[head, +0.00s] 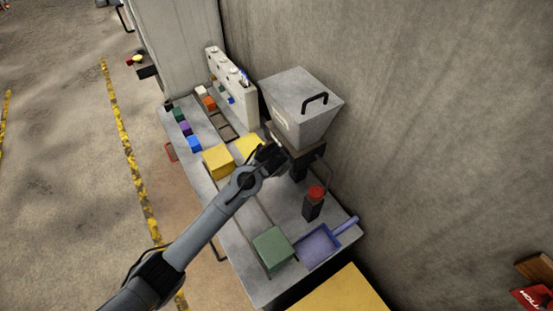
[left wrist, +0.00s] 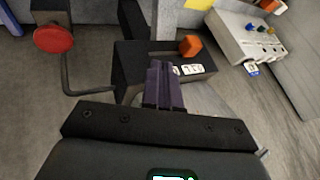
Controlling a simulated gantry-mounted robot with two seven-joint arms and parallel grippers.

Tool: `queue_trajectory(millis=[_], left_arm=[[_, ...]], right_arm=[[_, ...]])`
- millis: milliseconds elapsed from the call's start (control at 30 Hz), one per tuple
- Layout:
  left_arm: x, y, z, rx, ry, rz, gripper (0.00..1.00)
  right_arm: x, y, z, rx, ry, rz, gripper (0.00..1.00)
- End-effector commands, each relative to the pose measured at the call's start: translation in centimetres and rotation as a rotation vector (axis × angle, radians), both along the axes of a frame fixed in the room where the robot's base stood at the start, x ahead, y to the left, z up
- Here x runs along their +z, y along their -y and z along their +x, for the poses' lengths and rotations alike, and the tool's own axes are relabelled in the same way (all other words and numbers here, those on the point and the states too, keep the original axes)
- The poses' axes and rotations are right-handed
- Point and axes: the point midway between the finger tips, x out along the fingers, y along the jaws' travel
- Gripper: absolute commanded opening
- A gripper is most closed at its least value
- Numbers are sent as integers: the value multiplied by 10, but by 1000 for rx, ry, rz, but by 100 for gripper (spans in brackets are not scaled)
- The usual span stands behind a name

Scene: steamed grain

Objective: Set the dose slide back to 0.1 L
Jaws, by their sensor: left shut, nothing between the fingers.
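The dose slide appears to be the small orange knob (left wrist: 190,46) on the dark dispenser block (left wrist: 130,62) in the left wrist view. White labels (left wrist: 193,69) with dark marks lie close to the knob; I cannot read them surely. In the head view the grey hopper (head: 298,108) stands above the dispenser, and my arm hides the slide. My left gripper (head: 272,156) is at the dispenser's front left. In the left wrist view its fingers (left wrist: 160,82) are shut and empty, just short of the knob and to its left. My right gripper is out of view.
A red button (head: 317,192) on a dark post stands right of the dispenser, beside a bent rod. A green block (head: 272,247) and a purple scoop (head: 318,245) are at the near end. A white panel (head: 232,86) stands behind.

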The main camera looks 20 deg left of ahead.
Motion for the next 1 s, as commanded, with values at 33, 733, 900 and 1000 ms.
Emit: queue_trajectory(millis=[33, 733, 900, 1000], left_arm=[[4, 1, -4, -1, 2, -1, 0], [20, 2, -15, 0, -1, 0, 0], [9, 3, -21, 0, -20, 0, 0], [-15, 3, -36, -1, -65, 0, 0]], right_arm=[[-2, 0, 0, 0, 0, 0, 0], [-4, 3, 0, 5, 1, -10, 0], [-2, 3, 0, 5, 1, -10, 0], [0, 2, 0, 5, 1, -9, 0]])
